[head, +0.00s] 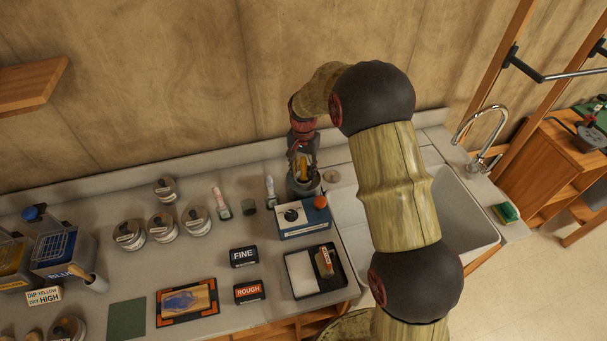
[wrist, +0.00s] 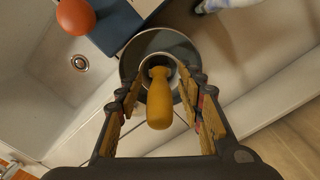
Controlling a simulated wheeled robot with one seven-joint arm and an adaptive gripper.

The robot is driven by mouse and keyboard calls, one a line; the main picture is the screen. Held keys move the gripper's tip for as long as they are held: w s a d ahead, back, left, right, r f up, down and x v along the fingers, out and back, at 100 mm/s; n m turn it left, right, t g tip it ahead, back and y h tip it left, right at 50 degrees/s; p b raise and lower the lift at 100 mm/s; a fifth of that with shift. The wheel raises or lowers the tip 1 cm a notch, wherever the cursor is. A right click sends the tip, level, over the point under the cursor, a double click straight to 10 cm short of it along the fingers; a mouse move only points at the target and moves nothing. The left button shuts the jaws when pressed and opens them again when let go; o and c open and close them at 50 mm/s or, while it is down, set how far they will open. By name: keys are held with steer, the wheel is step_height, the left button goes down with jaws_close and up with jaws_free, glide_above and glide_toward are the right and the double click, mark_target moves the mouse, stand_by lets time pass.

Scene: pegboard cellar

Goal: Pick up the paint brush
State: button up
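A yellow handle (wrist: 159,103), which looks like the paint brush's, stands up out of a dark grey round cup (wrist: 128,66). Its lower end is hidden inside the cup. In the head view the yellow handle (head: 303,166) shows between my fingers, above the cup (head: 303,187) at the back of the counter. My gripper (wrist: 162,88) points down over the cup, also seen in the head view (head: 303,163). Its fingers are open on either side of the handle, with a visible gap on each side.
A blue-and-white box (head: 303,220) with an orange ball (head: 320,202) stands close in front of the cup. The sink (head: 462,215) is to the right.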

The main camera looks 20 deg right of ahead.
steer(key=shift+c, duration=0.8)
steer(key=c, duration=0.8)
jaws_close()
